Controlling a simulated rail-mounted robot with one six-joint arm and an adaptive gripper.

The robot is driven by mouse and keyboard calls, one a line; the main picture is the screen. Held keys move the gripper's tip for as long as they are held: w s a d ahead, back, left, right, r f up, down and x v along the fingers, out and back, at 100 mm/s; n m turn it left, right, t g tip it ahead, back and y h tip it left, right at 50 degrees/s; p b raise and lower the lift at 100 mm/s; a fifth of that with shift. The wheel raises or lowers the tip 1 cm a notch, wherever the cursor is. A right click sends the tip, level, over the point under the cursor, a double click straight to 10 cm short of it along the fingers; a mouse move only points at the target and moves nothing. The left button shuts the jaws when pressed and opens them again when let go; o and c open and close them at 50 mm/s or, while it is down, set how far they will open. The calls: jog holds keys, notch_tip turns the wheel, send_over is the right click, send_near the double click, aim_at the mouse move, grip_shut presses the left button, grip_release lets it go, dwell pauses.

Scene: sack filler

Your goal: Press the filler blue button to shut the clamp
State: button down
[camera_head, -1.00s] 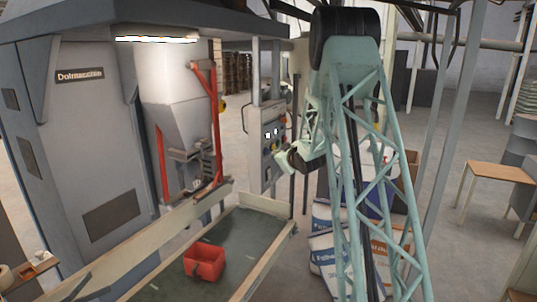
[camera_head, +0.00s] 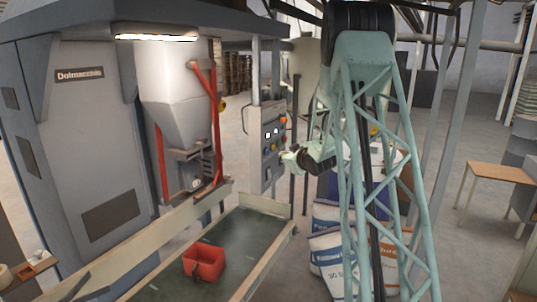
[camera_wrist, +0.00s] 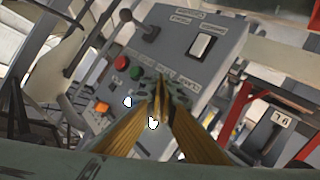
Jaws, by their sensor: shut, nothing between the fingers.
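The filler's grey control panel (camera_head: 272,140) stands right of the spout, and it fills the middle of the wrist view (camera_wrist: 195,70). My gripper (camera_head: 286,158) is just right of the panel's lower part in the head view. In the wrist view its yellow fingers (camera_wrist: 160,98) are together and empty, pointing at the panel. I cannot tell a blue button; the fingers hide part of the panel. A red button (camera_wrist: 122,62), a green button (camera_wrist: 136,74) and an orange button (camera_wrist: 101,106) show. The clamp (camera_head: 190,152) is below the filler's spout (camera_head: 177,105).
A conveyor (camera_head: 240,240) with low side rails runs in front of the filler and carries a red bin (camera_head: 204,263). Printed sacks (camera_head: 326,250) are stacked right of it, behind my arm. A wooden table (camera_head: 498,172) stands far right. A black-knobbed lever (camera_wrist: 126,16) sticks out near the panel.

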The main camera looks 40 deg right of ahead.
jog(key=shift+s+d, duration=0.25)
jog(key=shift+s, duration=0.3)
jog(key=shift+s+d, duration=0.2)
jog(key=shift+s, duration=0.3)
jog(key=s+a+r+g+b, duration=0.1)
jog(key=s+a+r, duration=0.1)
jog(key=a+r, duration=0.35)
jog(key=s+a+r+g, duration=0.2)
jog(key=s+a+r, duration=0.1)
jog(key=a, duration=0.6)
jog(key=s+a+r+m+g+b, duration=0.1)
jog(key=s+a+r, duration=0.2)
jog(key=s+a, duration=0.4)
jog(key=s+a+r+m+g, duration=0.1)
jog(key=s+a+r, duration=0.1)
jog(key=s+a, duration=0.55)
jog(key=s+a+f+g+y, duration=0.1)
jog(key=s+a, duration=0.8)
jog(key=s, duration=0.4)
jog(key=s+a+f+g+y+b, duration=0.1)
jog(key=s+a+f+g, duration=0.1)
jog(key=s+a, duration=0.7)
jog(key=s+a+f+g+y+b, duration=0.1)
jog(key=s+a, duration=0.8)
jog(key=s, duration=0.9)
jog(key=shift+s+a+f+g+y, duration=0.2)
jog(key=shift+s+f+g+y, duration=0.1)
jog(key=shift+f+g+y, duration=0.25)
jog(key=shift+d+r, duration=0.1)
